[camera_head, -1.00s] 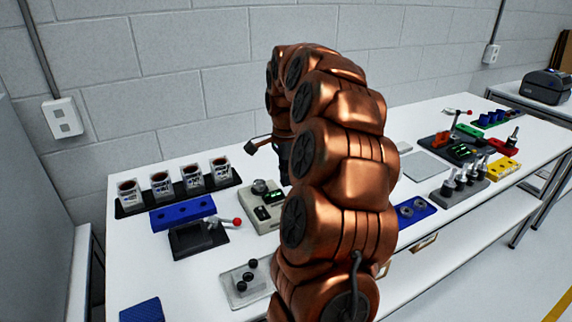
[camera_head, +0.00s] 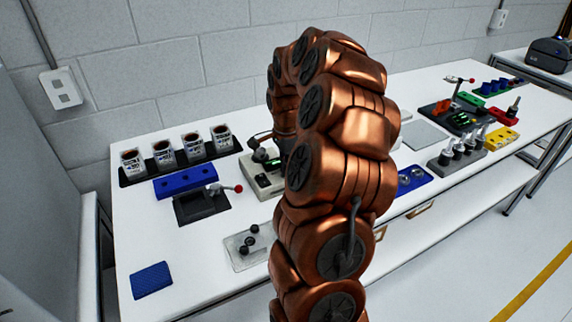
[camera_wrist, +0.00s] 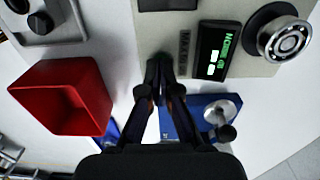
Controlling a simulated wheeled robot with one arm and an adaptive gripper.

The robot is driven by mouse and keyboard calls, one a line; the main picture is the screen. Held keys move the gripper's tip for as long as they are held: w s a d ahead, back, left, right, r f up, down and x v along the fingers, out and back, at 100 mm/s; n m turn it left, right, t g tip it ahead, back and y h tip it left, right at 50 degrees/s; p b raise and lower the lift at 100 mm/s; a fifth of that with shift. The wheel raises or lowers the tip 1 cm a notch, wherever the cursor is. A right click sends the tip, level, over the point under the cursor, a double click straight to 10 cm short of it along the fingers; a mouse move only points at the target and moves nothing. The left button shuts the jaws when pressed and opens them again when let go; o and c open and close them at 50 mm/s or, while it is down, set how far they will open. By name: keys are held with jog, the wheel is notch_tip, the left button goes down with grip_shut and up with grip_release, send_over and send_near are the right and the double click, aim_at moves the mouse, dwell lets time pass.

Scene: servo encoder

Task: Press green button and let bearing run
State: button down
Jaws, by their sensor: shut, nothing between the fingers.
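The beige bearing tester (camera_head: 262,186) stands on the white table, partly hidden behind my arm. In the wrist view its panel (camera_wrist: 150,38) carries a dark display (camera_wrist: 213,50) with green text and a silver bearing (camera_wrist: 285,40) on a black mount at the upper right. My gripper (camera_wrist: 160,68) is shut and empty, its tips over the lower edge of the panel, left of the display. I cannot tell whether the tips touch the panel. I cannot make out a separate green button; the fingertips may cover it. In the head view my arm hides most of the gripper.
A red bin (camera_wrist: 62,97) lies left of the fingers in the wrist view, and a blue base with a silver disc (camera_wrist: 218,110) to their right. In the head view, a dark fixture with a red-knobbed lever (camera_head: 200,203) and a clear plate with black knobs (camera_head: 246,245) stand close by.

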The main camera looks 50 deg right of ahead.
jog(key=shift+f, duration=0.15)
jog(key=shift+f+b, duration=0.7)
jog(key=shift+b, duration=0.55)
jog(key=shift+s+a+f+b, duration=0.15)
jog(key=shift+a+b, duration=0.05)
jog(key=shift+b, duration=0.1)
jog(key=shift+f, duration=0.2)
jog(key=shift+r, duration=0.1)
notch_tip(320, 180, up, 15)
jog(key=b, duration=0.2)
jog(key=shift+d, duration=0.15)
jog(key=shift+r, duration=0.1)
